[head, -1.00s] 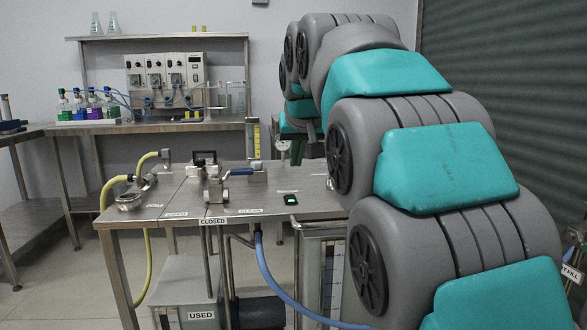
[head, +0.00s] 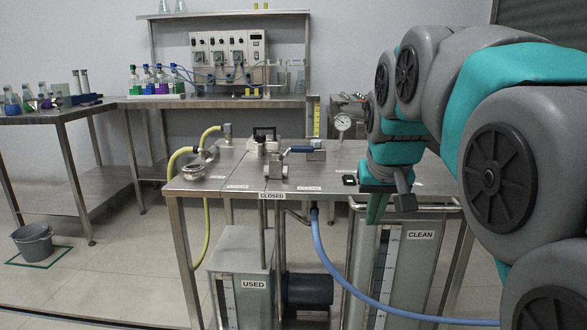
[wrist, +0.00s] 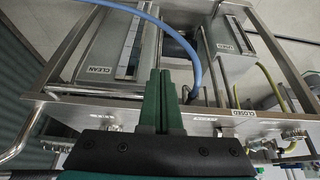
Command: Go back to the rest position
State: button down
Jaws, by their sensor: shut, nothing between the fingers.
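My gripper (head: 376,208) hangs at the right end of the steel skid table (head: 330,183) in the head view, at the end of my grey and teal arm. In the wrist view my gripper (wrist: 163,75) shows two green fingers pressed together, empty, pointing toward the table's front side. The tank labelled CLEAN (head: 421,260) is below and right of the gripper in the head view. The blue hose (head: 345,283) runs from the table's front edge down to the right; it also crosses just beyond the fingertips in the wrist view (wrist: 165,23).
A tank labelled USED (head: 240,258) stands under the table's left part. Yellow hose (head: 207,225), a blue-handled valve (head: 300,151) and a gauge (head: 342,121) are at the table. A grey bucket (head: 34,242) stands left on the floor. The floor at front left is clear.

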jog(key=s+f+g, duration=0.3)
jog(key=s+f, duration=0.8)
jog(key=s, duration=0.4)
jog(key=s+f+g, duration=0.3)
jog(key=s+f, duration=0.9)
jog(key=s, duration=0.3)
jog(key=shift+s+a+f+n+g, duration=0.25)
jog(key=shift+s+n+g, duration=0.1)
jog(key=shift+n+g, duration=0.05)
